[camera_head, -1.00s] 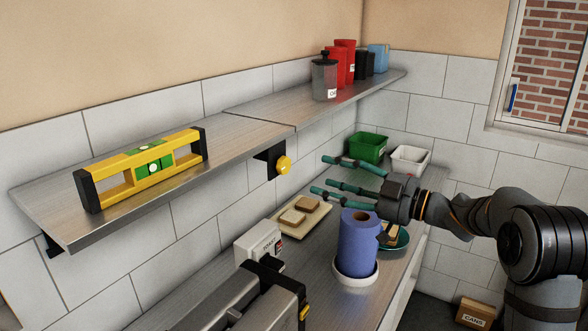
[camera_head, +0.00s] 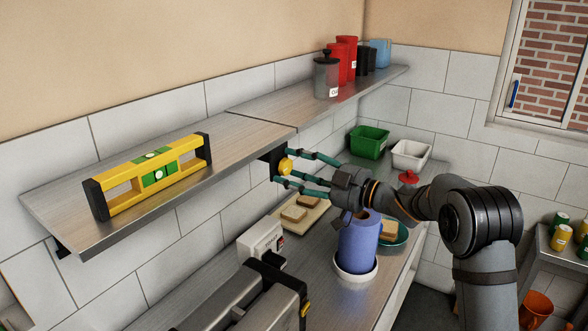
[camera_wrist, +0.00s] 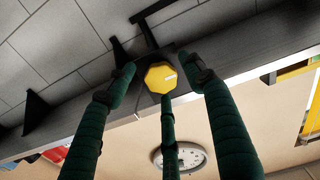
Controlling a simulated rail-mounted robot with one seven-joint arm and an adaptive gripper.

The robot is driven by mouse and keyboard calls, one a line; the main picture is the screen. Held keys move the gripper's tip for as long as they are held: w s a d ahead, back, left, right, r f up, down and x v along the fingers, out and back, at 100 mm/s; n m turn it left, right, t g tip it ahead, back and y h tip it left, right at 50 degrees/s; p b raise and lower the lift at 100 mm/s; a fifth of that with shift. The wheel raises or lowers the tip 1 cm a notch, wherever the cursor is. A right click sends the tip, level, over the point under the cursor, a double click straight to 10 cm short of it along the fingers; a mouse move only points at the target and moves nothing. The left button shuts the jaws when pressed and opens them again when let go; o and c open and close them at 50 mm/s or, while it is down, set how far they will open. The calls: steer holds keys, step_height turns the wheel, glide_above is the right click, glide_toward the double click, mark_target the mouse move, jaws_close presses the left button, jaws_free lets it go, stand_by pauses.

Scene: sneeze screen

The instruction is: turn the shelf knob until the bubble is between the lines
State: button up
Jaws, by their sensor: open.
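The yellow shelf knob (camera_head: 288,166) sits on a black bracket under the front edge of the near shelf. In the wrist view the knob (camera_wrist: 161,77) is faceted with a pale mark on its face. My gripper (camera_head: 287,168) is open, its green fingers spread around the knob; I see no clear contact. In the wrist view the gripper (camera_wrist: 163,85) has a finger on each side of the knob and one at its lower edge. The yellow spirit level (camera_head: 150,175) lies on the shelf with a green vial; its bubble is too small to place against the lines.
The near shelf (camera_head: 215,140) carries the level. Below on the counter are a blue paper roll (camera_head: 358,245) under my wrist, a bread tray (camera_head: 296,218), a white box (camera_head: 262,240), and green (camera_head: 369,141) and white bins (camera_head: 410,154). Canisters (camera_head: 326,75) stand on the far shelf.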

steer(key=shift+c, duration=0.9)
